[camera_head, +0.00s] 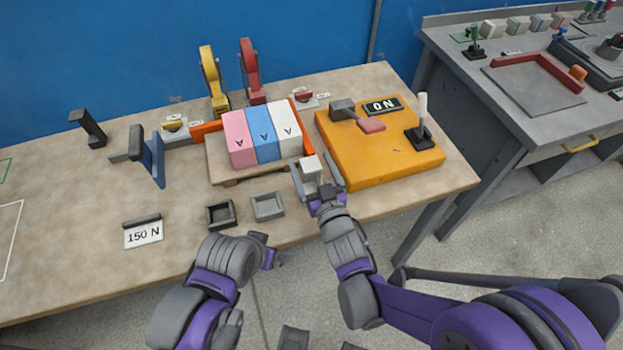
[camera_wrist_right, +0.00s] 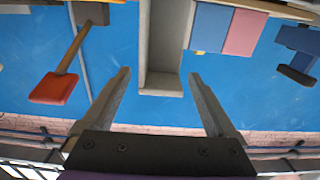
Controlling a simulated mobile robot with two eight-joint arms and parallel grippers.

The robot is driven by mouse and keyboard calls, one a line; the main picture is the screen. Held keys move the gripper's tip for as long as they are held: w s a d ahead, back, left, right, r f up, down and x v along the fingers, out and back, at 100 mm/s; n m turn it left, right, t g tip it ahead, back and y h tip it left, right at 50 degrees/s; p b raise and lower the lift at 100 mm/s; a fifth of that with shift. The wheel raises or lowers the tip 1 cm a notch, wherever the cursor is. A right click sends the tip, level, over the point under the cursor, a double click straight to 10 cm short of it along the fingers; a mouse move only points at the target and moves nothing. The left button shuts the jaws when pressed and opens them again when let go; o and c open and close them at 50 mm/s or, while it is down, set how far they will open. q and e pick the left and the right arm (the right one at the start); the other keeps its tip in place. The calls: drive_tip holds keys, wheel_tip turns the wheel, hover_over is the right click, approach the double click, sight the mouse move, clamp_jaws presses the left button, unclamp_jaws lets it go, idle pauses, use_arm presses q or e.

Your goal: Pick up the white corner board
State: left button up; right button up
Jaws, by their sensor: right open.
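The white corner board (camera_head: 311,166) stands at the front right corner of the panel stack on the wooden base. My right gripper (camera_head: 318,175) is at the board with its fingers apart. In the right wrist view the board (camera_wrist_right: 161,84) shows as a pale angled piece. Its near end lies between the two open fingers (camera_wrist_right: 160,85), with a gap on each side. My left gripper (camera_head: 268,258) is low in front of the table edge, partly hidden by its own wrist; its finger opening does not show clearly.
Pink (camera_head: 238,138), blue (camera_head: 262,133) and white (camera_head: 287,128) panels stand side by side behind the board. An orange box (camera_head: 385,165) with a lever is close on the right. Two small open trays (camera_head: 267,206) lie in front. A 150 N sign (camera_head: 143,233) stands at left.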

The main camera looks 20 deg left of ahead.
sight(308, 159)
drive_tip(key=x, duration=0.4)
drive_tip(key=shift+a+f+p, duration=0.1)
drive_tip(key=shift+f+p, duration=0.1)
drive_tip(key=shift+p, duration=0.1)
clamp_jaws()
